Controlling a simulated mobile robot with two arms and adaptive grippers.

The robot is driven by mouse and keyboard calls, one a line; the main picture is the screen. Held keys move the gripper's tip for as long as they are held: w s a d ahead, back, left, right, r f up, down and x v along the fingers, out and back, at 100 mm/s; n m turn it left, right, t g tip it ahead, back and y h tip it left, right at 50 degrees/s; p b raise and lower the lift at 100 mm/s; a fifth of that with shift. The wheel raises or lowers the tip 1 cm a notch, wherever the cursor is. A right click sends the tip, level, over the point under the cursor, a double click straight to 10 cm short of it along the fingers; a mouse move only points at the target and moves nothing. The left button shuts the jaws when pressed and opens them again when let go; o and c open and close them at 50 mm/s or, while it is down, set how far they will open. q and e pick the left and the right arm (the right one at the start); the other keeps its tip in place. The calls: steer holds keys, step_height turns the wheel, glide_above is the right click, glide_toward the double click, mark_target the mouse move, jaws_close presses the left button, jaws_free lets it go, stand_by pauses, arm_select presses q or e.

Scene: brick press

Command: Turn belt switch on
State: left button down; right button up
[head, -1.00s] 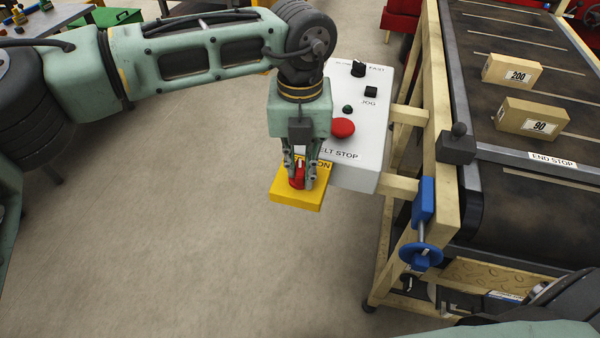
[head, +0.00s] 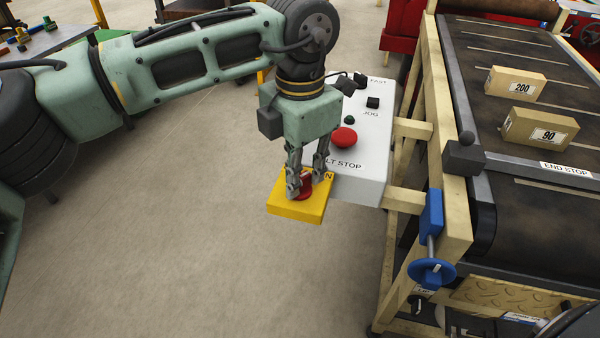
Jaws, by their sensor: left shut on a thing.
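The belt switch is a red knob (head: 306,191) on a yellow box (head: 296,209) at the near end of the white control panel (head: 365,180). Its label is mostly hidden by my fingers; an "N" shows at its right end. My left gripper (head: 305,184) comes down from above, with its fingers on either side of the red knob and shut on it. The knob's exact angle is hard to see behind the fingers. My right gripper is not in view.
The panel also bears a red stop button (head: 344,137), a small green button (head: 349,119) and black switches. To the right is a conveyor (head: 530,220) with boxes marked 200 (head: 515,84) and 90 (head: 540,131). A blue handwheel (head: 432,274) sits below. Floor at left is clear.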

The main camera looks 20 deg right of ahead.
arm_select(q)
steer(key=shift+r+m, duration=0.1)
steer(key=shift+m, duration=0.7)
steer(key=c, duration=1.7)
jaws_free()
step_height(320, 180, up, 12)
